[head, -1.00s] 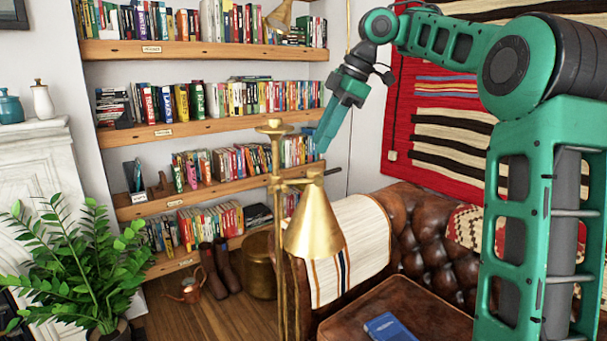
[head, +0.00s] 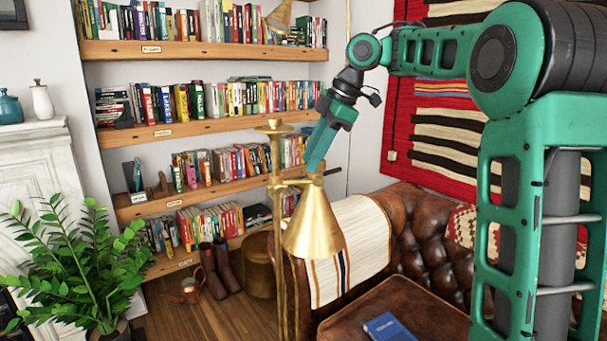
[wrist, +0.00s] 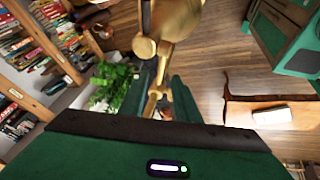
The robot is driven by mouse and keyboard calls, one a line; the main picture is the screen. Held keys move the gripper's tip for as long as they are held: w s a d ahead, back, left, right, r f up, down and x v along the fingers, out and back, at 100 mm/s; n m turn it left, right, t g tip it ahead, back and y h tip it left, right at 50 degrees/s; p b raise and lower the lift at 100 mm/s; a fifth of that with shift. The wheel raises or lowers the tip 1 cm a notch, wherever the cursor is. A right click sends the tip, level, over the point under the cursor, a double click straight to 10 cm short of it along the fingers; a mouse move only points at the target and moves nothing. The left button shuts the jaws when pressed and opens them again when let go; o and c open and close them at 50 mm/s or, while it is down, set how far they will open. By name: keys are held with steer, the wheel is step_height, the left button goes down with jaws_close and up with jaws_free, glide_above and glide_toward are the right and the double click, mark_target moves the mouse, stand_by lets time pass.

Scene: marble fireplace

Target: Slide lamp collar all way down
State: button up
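A brass floor lamp (head: 276,158) stands in front of the shelves, with an upright pole, a flat cap on top and a cone shade (head: 314,226) hanging from a short side arm. The likely collar (head: 279,185) is where that arm meets the pole, but its outline is small and unclear. My gripper (head: 312,164) points down just above the shade's top, right of the pole. In the wrist view, its two green fingers (wrist: 160,92) stand apart with brass lamp parts (wrist: 163,48) ahead and in the line between them. I cannot tell whether they touch.
A bookshelf (head: 210,117) fills the back wall. A brown leather sofa (head: 415,240) with a striped throw (head: 350,245) and a blue book (head: 388,327) stands right of the lamp. A leafy plant (head: 75,255) is at the left. Wooden floor shows between.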

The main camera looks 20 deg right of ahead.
mark_target(293, 183)
steer(key=shift+x, duration=2.45)
jaws_close()
